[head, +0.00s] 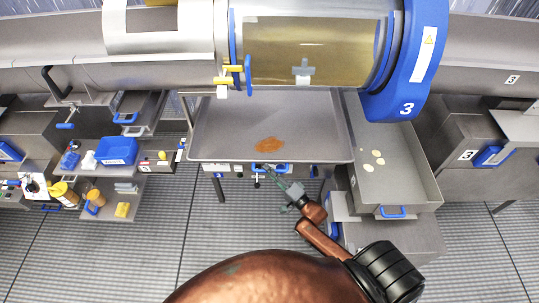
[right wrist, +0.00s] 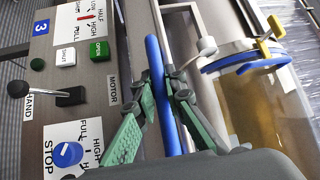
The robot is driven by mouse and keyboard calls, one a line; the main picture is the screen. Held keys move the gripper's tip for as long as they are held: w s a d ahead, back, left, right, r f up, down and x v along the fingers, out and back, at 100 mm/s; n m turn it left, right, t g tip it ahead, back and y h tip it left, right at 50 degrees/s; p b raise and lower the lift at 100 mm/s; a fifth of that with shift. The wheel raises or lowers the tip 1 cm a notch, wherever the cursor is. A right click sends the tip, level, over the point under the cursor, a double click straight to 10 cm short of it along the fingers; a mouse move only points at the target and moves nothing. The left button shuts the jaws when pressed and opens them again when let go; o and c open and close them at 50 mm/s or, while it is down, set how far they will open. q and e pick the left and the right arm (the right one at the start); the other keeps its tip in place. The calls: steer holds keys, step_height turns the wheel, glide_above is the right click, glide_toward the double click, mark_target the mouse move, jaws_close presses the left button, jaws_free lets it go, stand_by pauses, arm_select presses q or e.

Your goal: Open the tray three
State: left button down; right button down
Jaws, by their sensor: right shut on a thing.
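The wide grey tray (head: 225,125) lies under the drum marked 3 (head: 405,108), with a small orange-brown powder patch (head: 268,145) on it. A blue handle (head: 258,172) is at the tray's front edge. My right gripper (head: 274,176) reaches up to this handle. In the right wrist view, the green fingers of my right gripper (right wrist: 158,82) are closed on both sides of the blue handle bar (right wrist: 166,105). My left gripper is not in view.
A control panel marked 3 with a blue STOP knob (right wrist: 68,154) and a black lever (right wrist: 18,88) is close beside the fingers. A grey bin (head: 400,185) with pale slices stands to the right. A cart with a blue box (head: 117,150) stands left. Floor in front is open.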

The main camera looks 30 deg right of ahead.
steer(key=s+a+p, duration=0.3)
steer(key=s+a, duration=0.2)
steer(key=s, duration=0.4)
steer(key=shift+a, duration=0.2)
steer(key=c, duration=2.2)
jaws_free()
steer(key=shift+c, duration=0.2)
steer(key=v, duration=1.2)
